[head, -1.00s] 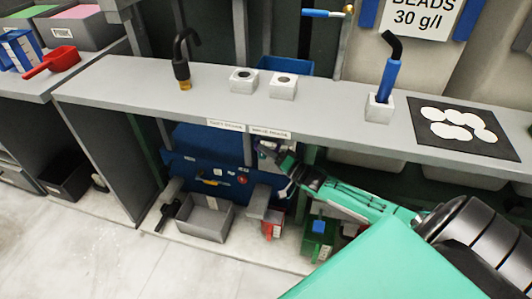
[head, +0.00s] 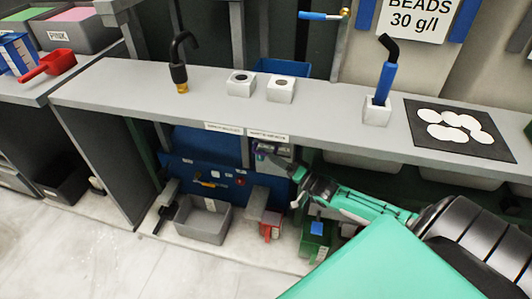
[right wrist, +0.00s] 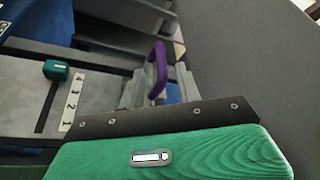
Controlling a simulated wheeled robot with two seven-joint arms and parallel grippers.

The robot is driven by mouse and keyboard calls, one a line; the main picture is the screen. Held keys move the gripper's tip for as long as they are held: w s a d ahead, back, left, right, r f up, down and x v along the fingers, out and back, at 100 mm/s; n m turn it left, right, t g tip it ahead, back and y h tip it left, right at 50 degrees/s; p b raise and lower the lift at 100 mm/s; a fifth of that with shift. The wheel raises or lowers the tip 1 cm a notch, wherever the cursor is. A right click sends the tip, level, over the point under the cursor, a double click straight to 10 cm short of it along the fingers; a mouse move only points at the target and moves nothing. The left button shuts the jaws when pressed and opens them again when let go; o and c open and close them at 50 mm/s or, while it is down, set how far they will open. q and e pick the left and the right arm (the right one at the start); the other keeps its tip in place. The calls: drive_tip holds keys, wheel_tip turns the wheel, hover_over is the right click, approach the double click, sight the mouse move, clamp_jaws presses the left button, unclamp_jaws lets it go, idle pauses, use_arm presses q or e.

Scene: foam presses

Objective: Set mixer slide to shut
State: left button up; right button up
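A small green knob (right wrist: 56,69) sits by a dark slot in a grey panel, beside a pale scale strip (right wrist: 71,103) numbered 1 to 4. A purple loop handle (right wrist: 158,70) stands to the right of it in the right wrist view. I cannot tell which of the two is the mixer slide. My right gripper (head: 264,153) reaches under the grey shelf, below the right label plate. Its grey fingers (right wrist: 158,92) stand apart on either side of the purple handle's lower end in the right wrist view. Contact with the handle cannot be made out. My left gripper is not in view.
The grey shelf (head: 330,107) lies just above my right gripper, with two white blocks, a black hooked tool (head: 180,65) and a blue-handled tool (head: 385,75) on it. Below stand an open grey bin (head: 203,222), a red container (head: 271,225) and a green box (head: 315,240).

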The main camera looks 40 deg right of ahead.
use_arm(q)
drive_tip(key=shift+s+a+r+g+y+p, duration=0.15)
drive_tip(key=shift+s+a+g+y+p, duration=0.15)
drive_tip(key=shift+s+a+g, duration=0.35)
use_arm(e)
drive_tip(key=v, duration=0.8)
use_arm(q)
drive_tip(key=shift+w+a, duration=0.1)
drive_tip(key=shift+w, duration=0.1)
use_arm(e)
drive_tip(key=shift+s, duration=0.1)
